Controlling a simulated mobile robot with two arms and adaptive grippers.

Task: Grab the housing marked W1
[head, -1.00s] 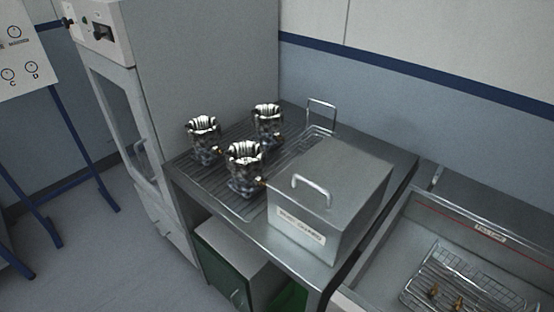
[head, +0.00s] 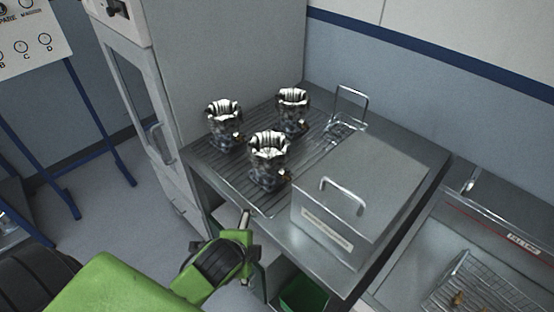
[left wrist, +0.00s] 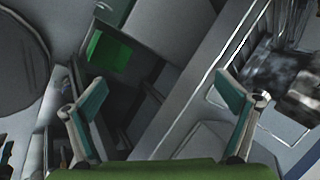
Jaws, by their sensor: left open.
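Three shiny, dark-bodied metal housings with scalloped rims stand upright on a ribbed metal worktop: the left housing (head: 225,126), the rear housing (head: 292,111) and the front housing (head: 268,162). Each seems to have a small brass fitting. I cannot read a W1 mark on any of them. My left gripper (head: 246,237) is below and in front of the worktop's front edge, apart from the housings. In the left wrist view it is open and empty (left wrist: 163,112), with dark, blurred housing shapes (left wrist: 292,82) at the right. My right gripper is out of view.
A large metal box (head: 355,205) with a top handle and label stands right of the housings. A wire handle (head: 352,103) rises behind. A tall cabinet (head: 230,60) borders the left. A green bin (head: 305,292) sits below. A sink with a wire basket (head: 478,285) is at right.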

